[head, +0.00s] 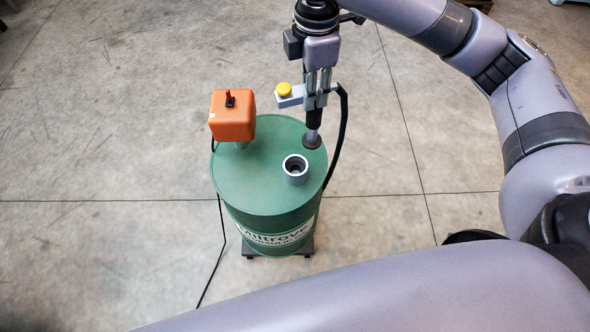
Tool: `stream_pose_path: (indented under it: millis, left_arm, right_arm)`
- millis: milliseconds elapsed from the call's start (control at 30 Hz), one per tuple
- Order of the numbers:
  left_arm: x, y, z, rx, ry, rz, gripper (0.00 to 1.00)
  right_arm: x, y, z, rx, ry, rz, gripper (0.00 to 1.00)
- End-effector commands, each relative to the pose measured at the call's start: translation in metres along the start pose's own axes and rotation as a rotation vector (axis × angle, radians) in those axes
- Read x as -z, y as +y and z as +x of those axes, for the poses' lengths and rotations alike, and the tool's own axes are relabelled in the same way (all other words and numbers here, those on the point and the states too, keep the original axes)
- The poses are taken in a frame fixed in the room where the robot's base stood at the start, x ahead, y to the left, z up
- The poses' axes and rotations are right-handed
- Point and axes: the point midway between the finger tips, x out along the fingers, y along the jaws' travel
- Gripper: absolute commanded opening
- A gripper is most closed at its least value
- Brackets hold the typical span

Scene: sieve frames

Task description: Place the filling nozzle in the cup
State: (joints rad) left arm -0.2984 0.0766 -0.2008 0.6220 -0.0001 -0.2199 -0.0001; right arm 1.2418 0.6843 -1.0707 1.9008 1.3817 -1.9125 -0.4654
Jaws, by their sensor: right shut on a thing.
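The cup (295,170) is a small grey ring-shaped holder with a dark hollow, on top of the green drum. The nozzle's lower end appears behind and a little right of the cup, outside its opening. Its exact height above the drum lid is hard to tell. My left gripper is not in view.
The green drum (258,192) stands on a dark base. An orange box (232,116) with a red-and-black switch sits at its left rear. A yellow button (284,89) is on a grey bracket beside my right gripper. A black cable runs down left. The surrounding concrete floor is clear.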

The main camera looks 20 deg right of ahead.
Motion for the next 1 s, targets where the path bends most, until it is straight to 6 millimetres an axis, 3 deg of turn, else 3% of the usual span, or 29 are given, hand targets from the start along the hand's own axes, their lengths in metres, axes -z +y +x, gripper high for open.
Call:
stream_pose_path:
  millis: [33, 400, 667, 833, 1000]
  left_arm:
    - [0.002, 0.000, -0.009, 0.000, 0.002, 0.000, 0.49]
    - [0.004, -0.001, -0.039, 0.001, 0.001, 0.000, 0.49]
    - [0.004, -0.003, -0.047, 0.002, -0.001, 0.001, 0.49]
    - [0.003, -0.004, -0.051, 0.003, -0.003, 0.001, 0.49]
    - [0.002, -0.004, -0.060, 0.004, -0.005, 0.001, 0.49]
  right_arm:
    - [0.003, 0.004, -0.010, 0.001, 0.002, -0.111, 0.00]
    - [0.015, 0.025, -0.037, 0.014, 0.014, -0.933, 0.00]
    - [0.019, 0.032, -0.044, 0.021, 0.024, -1.240, 0.00]
    - [0.019, 0.031, -0.027, 0.027, 0.027, -1.284, 0.00]
    - [0.019, 0.029, 0.014, 0.029, 0.027, -1.283, 0.00]
